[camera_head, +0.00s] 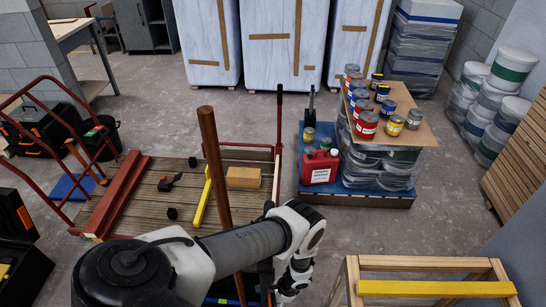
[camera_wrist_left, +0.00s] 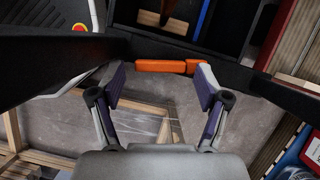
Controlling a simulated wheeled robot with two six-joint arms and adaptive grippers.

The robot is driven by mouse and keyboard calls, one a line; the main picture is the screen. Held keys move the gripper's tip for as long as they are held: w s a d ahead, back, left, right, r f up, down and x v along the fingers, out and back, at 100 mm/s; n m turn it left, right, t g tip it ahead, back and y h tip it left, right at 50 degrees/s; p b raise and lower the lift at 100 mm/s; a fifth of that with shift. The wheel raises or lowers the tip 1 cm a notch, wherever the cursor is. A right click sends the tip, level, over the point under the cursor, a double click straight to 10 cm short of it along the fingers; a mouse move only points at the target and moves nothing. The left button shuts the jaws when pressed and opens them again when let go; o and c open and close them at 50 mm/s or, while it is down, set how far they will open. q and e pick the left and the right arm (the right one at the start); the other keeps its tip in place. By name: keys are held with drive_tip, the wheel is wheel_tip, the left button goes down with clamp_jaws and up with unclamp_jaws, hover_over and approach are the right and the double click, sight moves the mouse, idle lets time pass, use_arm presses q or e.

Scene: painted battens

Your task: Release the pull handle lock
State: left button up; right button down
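In the left wrist view, an orange bar (camera_wrist_left: 165,66) lies across the edge of a black case (camera_wrist_left: 215,45). I take it to be the pull handle lock, but cannot tell whether it is locked. My left gripper (camera_wrist_left: 160,82) is open, its two fingers spread with nothing between them. The bar lies just past the fingertips; its right end overlaps the right fingertip in the picture, and contact is unclear. In the head view, my left arm crosses the bottom middle and hides most of the case. My right gripper is not in view.
A brown pole (camera_head: 213,165) rises beside my left arm. Behind it is a slatted wooden cart bed (camera_head: 145,207). A blue pallet (camera_head: 400,200) holds wrapped buckets and paint cans. A wooden frame (camera_head: 350,285) stands at lower right. Grey floor is clear at right centre.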

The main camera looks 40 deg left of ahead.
use_arm(q)
drive_tip(key=shift+d, duration=0.1)
drive_tip(key=c, duration=0.8)
drive_tip(key=shift+o, duration=0.2)
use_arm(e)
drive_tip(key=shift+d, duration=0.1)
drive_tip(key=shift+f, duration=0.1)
